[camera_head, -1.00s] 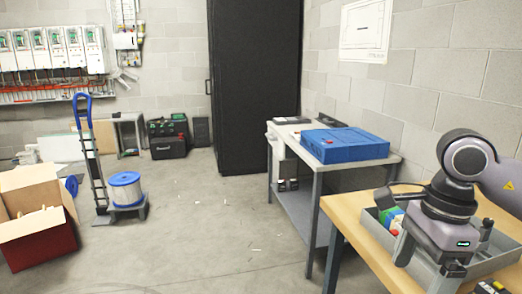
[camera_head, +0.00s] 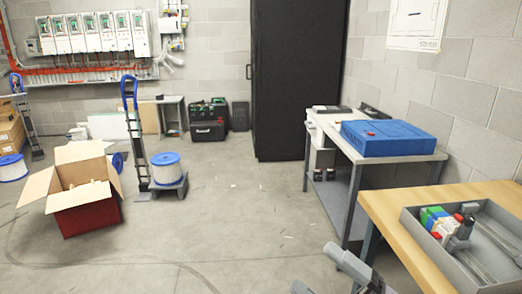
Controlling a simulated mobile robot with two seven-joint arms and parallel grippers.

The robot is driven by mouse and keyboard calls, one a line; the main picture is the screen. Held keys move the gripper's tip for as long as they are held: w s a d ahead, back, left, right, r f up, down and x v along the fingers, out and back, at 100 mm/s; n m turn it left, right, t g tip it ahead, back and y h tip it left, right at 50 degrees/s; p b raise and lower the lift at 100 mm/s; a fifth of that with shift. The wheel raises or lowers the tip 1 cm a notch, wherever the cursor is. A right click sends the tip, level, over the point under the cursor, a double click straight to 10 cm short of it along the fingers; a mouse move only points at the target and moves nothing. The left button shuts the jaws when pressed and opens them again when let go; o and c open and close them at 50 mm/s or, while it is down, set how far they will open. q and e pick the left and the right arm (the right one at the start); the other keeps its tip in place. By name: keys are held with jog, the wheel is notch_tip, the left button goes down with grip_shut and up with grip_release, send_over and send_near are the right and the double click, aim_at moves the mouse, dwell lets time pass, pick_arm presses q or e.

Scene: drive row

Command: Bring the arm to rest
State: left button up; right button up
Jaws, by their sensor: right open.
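My right gripper (camera_head: 316,267) shows at the bottom edge of the head view, right of centre. Its two grey fingers stand apart with bare floor between them, so it is open and empty. It is left of the wooden table and in front of the grey side table's legs. The rest of the right arm is mostly cut off by the bottom edge. My left arm and gripper are not in view.
The wooden table (camera_head: 386,209) holds a grey tray (camera_head: 421,234) with several parts. A grey side table (camera_head: 325,122) carries a blue case (camera_head: 388,138). An open cardboard box (camera_head: 87,208) and a hand truck (camera_head: 136,140) stand left.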

jog(key=s+d+f+m+t+h, duration=0.15)
jog(key=d+f+m+h, duration=0.25)
jog(key=f+m+h, duration=0.4)
jog(key=d+f+m+t+h, duration=0.2)
jog(key=d+f+m+h, duration=0.3)
jog(key=f+m, duration=0.5)
jog(key=s+d+f+m+g+h, duration=0.1)
jog(key=s+f+m+g+h, duration=0.3)
jog(key=s+f, duration=0.6)
notch_tip(320, 180, down, 3)
jog(key=m+g, duration=0.1)
jog(key=m, duration=0.1)
jog(key=shift+s+d+r+m+p, duration=0.2)
jog(key=shift+d+m+p, duration=0.1)
jog(key=shift+d+m, duration=0.1)
jog(key=shift+w, duration=0.15)
